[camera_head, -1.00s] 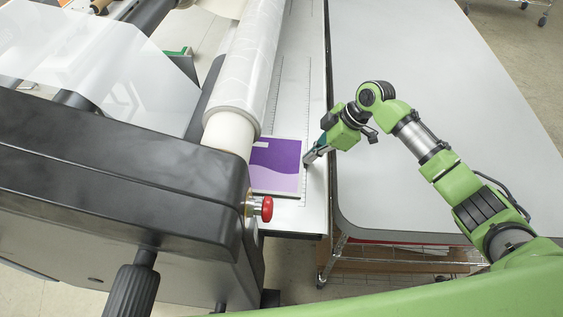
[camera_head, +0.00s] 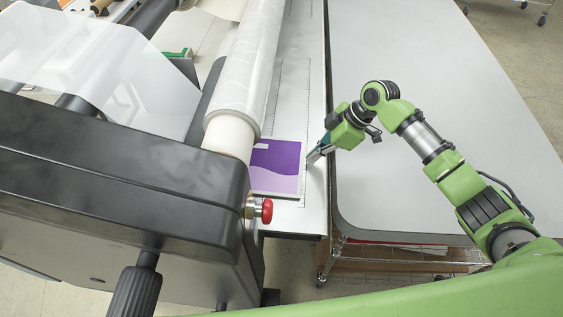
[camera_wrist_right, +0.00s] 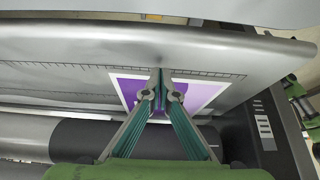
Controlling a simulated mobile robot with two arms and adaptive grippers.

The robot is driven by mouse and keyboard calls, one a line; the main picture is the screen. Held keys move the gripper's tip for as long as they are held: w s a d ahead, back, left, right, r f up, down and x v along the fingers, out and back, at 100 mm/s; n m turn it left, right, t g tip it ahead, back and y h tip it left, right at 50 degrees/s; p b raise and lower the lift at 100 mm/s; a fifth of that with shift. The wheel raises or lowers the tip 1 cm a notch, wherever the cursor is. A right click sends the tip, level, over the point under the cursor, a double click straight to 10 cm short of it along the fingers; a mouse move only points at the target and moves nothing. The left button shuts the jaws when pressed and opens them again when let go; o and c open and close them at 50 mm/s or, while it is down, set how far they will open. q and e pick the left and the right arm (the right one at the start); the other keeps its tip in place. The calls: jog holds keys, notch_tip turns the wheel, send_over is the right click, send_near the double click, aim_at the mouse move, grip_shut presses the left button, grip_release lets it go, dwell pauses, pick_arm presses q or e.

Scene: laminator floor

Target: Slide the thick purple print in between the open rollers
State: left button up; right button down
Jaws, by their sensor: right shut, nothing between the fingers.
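The thick purple print (camera_head: 276,180) lies flat on the feed table (camera_head: 316,200) of the laminator in the head view. Its left edge is hidden under or behind the roller (camera_head: 229,135), so I cannot tell how far in it reaches. My right gripper (camera_head: 311,159) is just off the print's right edge. In the right wrist view the closed fingertips (camera_wrist_right: 160,77) show in front of the print (camera_wrist_right: 131,88), with nothing between them. I cannot tell whether they touch it. My left gripper is not in view.
A red stop button (camera_head: 266,211) sticks out from the laminator's black end housing (camera_head: 120,180), close to the print's near edge. A large grey table (camera_head: 430,70) stands to the right with a clear top. Ruler marks (camera_head: 307,95) run along the feed table.

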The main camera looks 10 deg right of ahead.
jog(key=shift+a+r+p+v, duration=0.1)
jog(key=shift+a+p+v, duration=0.05)
jog(key=shift+p+v, duration=0.65)
jog(key=shift+a+r+p+v, duration=0.15)
jog(key=shift+p+v, duration=0.45)
jog(key=shift+v, duration=0.4)
jog(key=shift+a+p+v, duration=0.15)
jog(key=shift+p+v, duration=0.55)
jog(key=shift+v, duration=0.2)
jog(key=shift+f, duration=0.1)
